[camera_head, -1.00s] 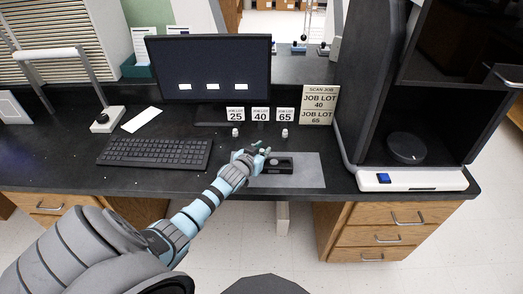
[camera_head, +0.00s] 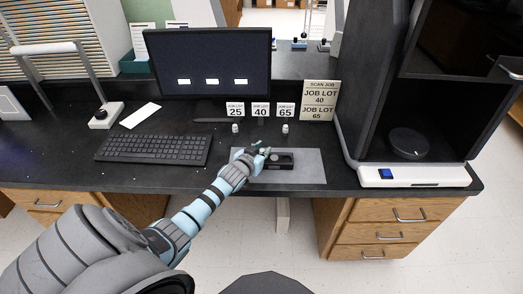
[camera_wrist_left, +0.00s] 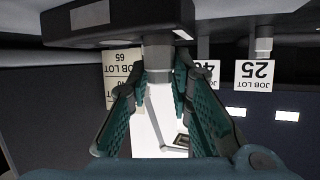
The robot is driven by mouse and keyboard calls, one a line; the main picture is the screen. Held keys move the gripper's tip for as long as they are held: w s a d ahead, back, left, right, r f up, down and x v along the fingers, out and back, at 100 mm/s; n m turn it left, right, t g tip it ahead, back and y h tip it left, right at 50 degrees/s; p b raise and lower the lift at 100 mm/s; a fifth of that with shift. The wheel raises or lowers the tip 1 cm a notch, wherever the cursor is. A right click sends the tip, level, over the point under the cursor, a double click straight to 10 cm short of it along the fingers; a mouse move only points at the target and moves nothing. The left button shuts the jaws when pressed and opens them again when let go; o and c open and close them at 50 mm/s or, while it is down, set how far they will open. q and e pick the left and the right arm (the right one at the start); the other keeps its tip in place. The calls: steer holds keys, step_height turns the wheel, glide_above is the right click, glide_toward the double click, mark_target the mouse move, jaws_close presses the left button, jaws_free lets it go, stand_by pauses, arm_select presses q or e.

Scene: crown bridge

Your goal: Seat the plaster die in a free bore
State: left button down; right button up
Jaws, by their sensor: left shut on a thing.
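My left gripper (camera_head: 262,150) reaches in from the left to the black block (camera_head: 282,161) on the grey mat. The die's far end meets or overlaps the black block (camera_wrist_left: 125,20) at the top of that view. I cannot tell whether it sits inside a bore. The block's right part shows a round pale spot and a dark recess in the head view; its left part is hidden by my gripper. My right gripper is not in view.
Small white pieces stand before the 25 card (camera_head: 235,110) and the 65 card (camera_head: 285,111); the 40 card (camera_head: 260,110) is between. A "Scan job" sign (camera_head: 320,100) stands right. The grey mat (camera_head: 308,168) is clear right of the block. Keyboard (camera_head: 153,149) lies left.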

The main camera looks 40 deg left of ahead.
arm_select(q)
steer(key=shift+f, duration=0.25)
steer(key=c, duration=1.4)
jaws_free()
steer(key=shift+o, duration=0.2)
steer(key=shift+s, duration=0.15)
steer(key=v, duration=1.2)
